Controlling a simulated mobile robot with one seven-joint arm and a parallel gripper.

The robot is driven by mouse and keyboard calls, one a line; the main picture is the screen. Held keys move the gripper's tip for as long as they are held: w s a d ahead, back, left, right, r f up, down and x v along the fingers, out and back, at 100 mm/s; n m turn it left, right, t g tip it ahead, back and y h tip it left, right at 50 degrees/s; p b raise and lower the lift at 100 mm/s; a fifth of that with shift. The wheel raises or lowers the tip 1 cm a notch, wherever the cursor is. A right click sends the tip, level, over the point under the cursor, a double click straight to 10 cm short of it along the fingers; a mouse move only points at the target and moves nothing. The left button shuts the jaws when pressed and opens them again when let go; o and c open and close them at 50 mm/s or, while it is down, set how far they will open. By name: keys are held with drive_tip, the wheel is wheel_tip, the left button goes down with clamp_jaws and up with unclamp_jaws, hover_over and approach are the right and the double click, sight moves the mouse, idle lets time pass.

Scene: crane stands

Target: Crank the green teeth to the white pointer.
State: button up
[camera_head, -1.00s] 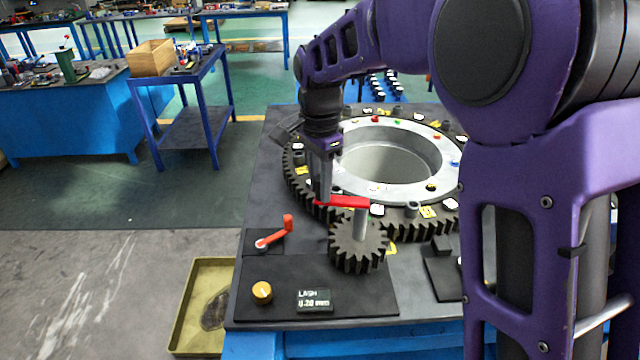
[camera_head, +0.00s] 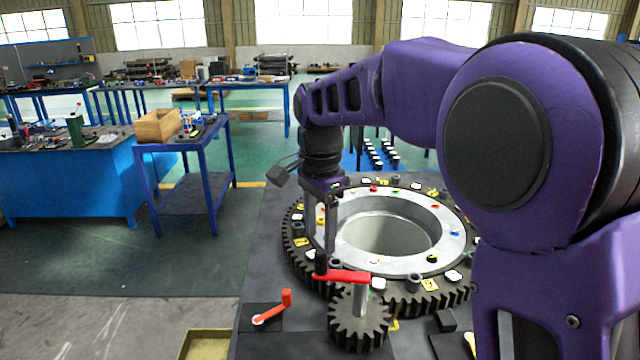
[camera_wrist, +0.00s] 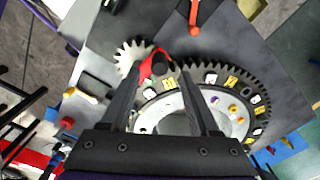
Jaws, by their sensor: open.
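A small dark pinion gear (camera_head: 358,328) meshes with the large toothed ring (camera_head: 405,302). A red crank arm (camera_head: 345,276) sits on the pinion's post and points left, with an upright black handle (camera_head: 321,266) at its end. My gripper (camera_head: 324,245) is above this handle, fingers pointing down. In the wrist view my open gripper (camera_wrist: 160,72) has the handle's round top (camera_wrist: 161,62) showing between its fingertips; I see no grip on it. The ring carries several coloured and white markers. I cannot make out green teeth or tell which marker is the white pointer.
An orange-red lever (camera_head: 272,308) stands on the bench plate (camera_head: 262,255) left of the pinion. An olive tray (camera_head: 207,345) lies beyond the plate's left edge. A blue side table (camera_head: 185,150) with a wooden box (camera_head: 158,125) stands farther left. The ring's centre is open.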

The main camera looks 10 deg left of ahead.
wheel_tip(320, 180, up, 11)
idle(0.3)
drive_tip(key=shift+r, duration=0.1)
idle(0.9)
